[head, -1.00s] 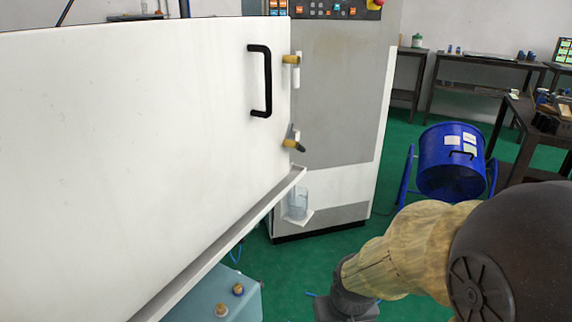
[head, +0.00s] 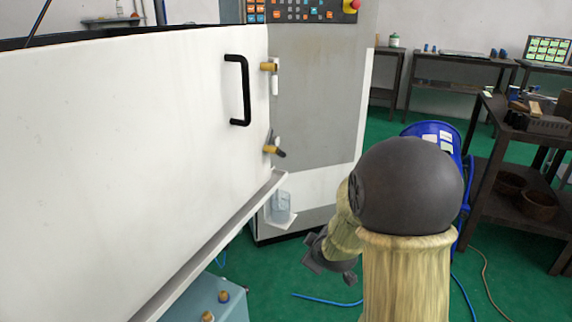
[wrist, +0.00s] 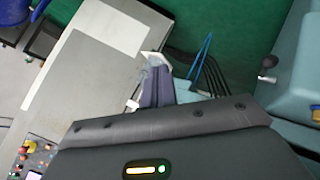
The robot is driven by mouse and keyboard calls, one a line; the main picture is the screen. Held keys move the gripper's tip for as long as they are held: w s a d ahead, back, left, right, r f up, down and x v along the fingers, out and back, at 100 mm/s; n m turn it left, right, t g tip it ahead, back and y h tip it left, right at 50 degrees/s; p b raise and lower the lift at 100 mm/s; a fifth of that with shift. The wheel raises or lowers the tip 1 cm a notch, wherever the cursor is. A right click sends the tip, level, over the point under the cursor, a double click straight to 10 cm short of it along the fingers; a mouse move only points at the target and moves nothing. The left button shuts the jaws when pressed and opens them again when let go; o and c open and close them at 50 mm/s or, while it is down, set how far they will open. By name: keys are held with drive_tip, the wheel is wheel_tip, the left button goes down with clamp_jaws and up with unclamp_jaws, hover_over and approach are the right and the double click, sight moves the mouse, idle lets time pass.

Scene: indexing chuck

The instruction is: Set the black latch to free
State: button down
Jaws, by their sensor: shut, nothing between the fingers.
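Two latches sit at the right edge of the white machine door (head: 120,140). The upper latch (head: 269,67) is yellow. The lower latch (head: 280,153) has a yellow hub and a dark lever pointing down to the right; it looks like the black latch. My gripper (head: 335,268) hangs low to the right of the door, below the lower latch and apart from it, partly hidden by my arm. In the wrist view my gripper (wrist: 157,70) shows its fingers together with nothing held. I cannot make out the black latch in that view.
A black door handle (head: 238,90) stands out left of the latches. A ledge (head: 215,245) runs under the door. The grey cabinet (head: 320,110) stands behind, with a small bottle (head: 281,203) on a bracket. A blue drum (head: 440,132) and dark tables (head: 500,215) stand at right.

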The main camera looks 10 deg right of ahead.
drive_tip(key=w+r+n+t+y+p, duration=0.2)
drive_tip(key=w+n+t+y, duration=0.3)
drive_tip(key=n, duration=0.7)
drive_tip(key=w+r+n+t+y+p, duration=0.2)
drive_tip(key=w+n+t+y, duration=0.3)
drive_tip(key=n, duration=0.8)
drive_tip(key=r+y, duration=0.1)
drive_tip(key=y, duration=0.2)
drive_tip(key=shift+w+d+r, duration=0.15)
drive_tip(key=shift+w, duration=0.25)
drive_tip(key=d+r+x, duration=0.2)
drive_tip(key=x, duration=1.1)
drive_tip(key=shift+b, duration=0.4)
